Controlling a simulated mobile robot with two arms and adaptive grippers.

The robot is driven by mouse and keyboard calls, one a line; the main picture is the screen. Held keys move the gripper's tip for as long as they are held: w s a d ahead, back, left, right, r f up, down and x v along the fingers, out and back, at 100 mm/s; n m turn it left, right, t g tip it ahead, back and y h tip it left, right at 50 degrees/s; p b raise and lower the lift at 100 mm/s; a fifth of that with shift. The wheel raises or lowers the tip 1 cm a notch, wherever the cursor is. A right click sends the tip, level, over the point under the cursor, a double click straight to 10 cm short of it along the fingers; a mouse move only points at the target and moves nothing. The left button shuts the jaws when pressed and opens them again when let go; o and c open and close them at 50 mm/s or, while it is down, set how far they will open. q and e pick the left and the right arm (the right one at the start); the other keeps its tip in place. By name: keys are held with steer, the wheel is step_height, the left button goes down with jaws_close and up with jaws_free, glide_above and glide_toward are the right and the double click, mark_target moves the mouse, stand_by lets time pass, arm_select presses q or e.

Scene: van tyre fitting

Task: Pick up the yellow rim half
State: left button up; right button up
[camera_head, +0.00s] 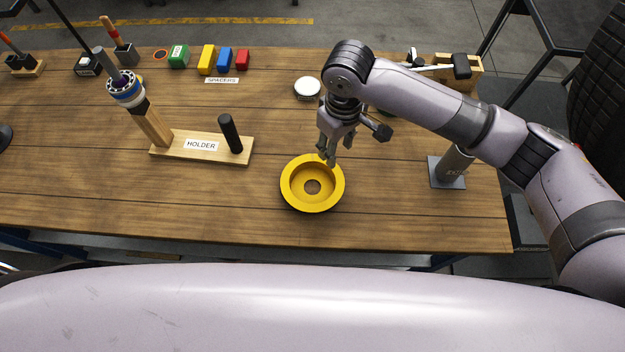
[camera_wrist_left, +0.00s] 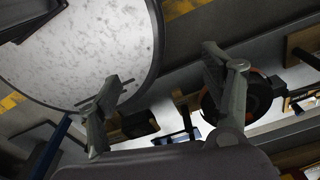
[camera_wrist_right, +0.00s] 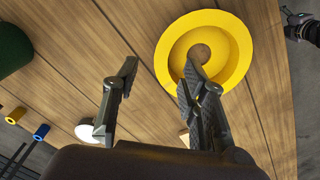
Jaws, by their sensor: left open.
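The yellow rim half (camera_head: 298,190) lies flat on the wooden table near its front edge, its hollow side and centre hole facing up. My right gripper (camera_head: 328,158) points down at the rim half's far right edge. In the right wrist view my right gripper (camera_wrist_right: 158,72) has its fingers apart with nothing between them held; one finger overlaps the yellow rim half (camera_wrist_right: 240,45) and the other is outside it. Whether they touch it I cannot tell. My left gripper (camera_wrist_left: 162,70) is open and empty in the left wrist view, and is out of the head view.
A wooden holder (camera_head: 178,152) with a black peg stands left of the rim half. Coloured spacers (camera_head: 206,60) sit at the back. A white round lid (camera_head: 307,88) lies behind, and a grey post on a plate (camera_head: 447,177) stands right. The table around the rim half is clear.

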step_height(320, 180, down, 2)
steer(key=shift+w+f, duration=0.1)
steer(key=shift+f, duration=0.1)
steer(key=shift+a+f+p, duration=0.15)
steer(key=shift+f+p, duration=0.15)
steer(key=shift+p, duration=0.05)
steer(key=f, duration=0.2)
steer(key=f+p, duration=0.1)
steer(key=shift+s+a+f, duration=0.2)
steer(key=shift+s+f, duration=0.05)
steer(key=shift+f, duration=0.55)
arm_select(q)
steer(key=shift+w+r, duration=0.95)
steer(key=shift+r, duration=0.15)
arm_select(e)
jaws_close()
steer(key=shift+r, duration=0.1)
